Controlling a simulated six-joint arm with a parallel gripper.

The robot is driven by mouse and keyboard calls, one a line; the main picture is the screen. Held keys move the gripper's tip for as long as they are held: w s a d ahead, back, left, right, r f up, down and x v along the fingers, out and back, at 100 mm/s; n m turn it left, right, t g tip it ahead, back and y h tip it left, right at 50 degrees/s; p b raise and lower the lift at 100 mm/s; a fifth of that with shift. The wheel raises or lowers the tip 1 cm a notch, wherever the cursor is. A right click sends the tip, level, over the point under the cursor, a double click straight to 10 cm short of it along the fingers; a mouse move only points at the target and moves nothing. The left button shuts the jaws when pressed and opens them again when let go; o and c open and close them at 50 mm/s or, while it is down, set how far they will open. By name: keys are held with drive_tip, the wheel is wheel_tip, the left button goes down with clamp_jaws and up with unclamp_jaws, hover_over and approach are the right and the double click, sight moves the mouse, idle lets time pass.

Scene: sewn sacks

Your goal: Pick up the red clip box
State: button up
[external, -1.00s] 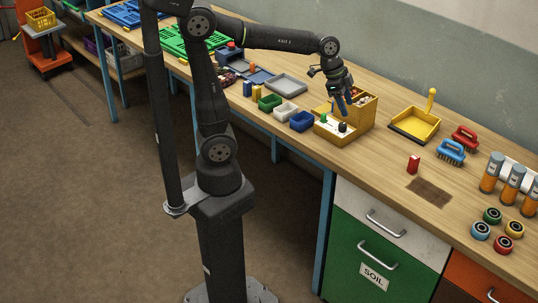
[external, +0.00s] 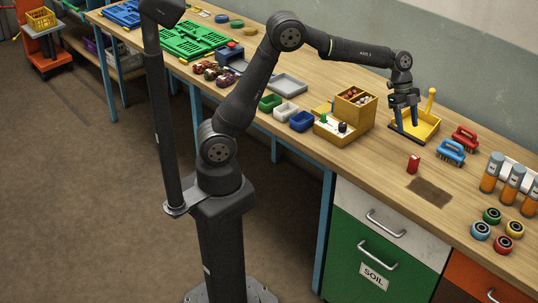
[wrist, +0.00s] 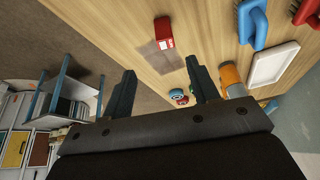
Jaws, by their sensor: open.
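The red clip box (external: 413,164) stands on the wooden bench, just beyond the left end of a dark brown patch. It also shows in the wrist view (wrist: 163,32), near the top middle. My gripper (external: 404,128) is open and empty, with its fingers pointing down in front of the yellow dustpan. It is above and a little left of the red clip box, clearly apart from it. In the wrist view my two fingers (wrist: 162,88) are spread, with bench and floor showing between them.
A yellow dustpan (external: 427,126) is behind my gripper. Blue (external: 450,152) and red (external: 465,138) brushes stand right of it. A yellow box with compartments (external: 368,110) is to the left. Orange-banded cylinders (external: 489,181) and several coloured rolls (external: 480,231) are at right.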

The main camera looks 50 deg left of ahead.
sight(414, 162)
drive_tip(key=x, duration=1)
drive_tip(key=shift+f, duration=0.1)
drive_tip(key=shift+w+d+x, duration=0.15)
drive_tip(key=shift+w+x, duration=0.05)
drive_tip(key=shift+x, duration=1.1)
drive_tip(key=shift+w+d+x, duration=0.1)
drive_tip(key=shift+w+x, duration=0.1)
drive_tip(key=shift+x, duration=1.1)
drive_tip(key=c, duration=1)
drive_tip(key=shift+c, duration=0.2)
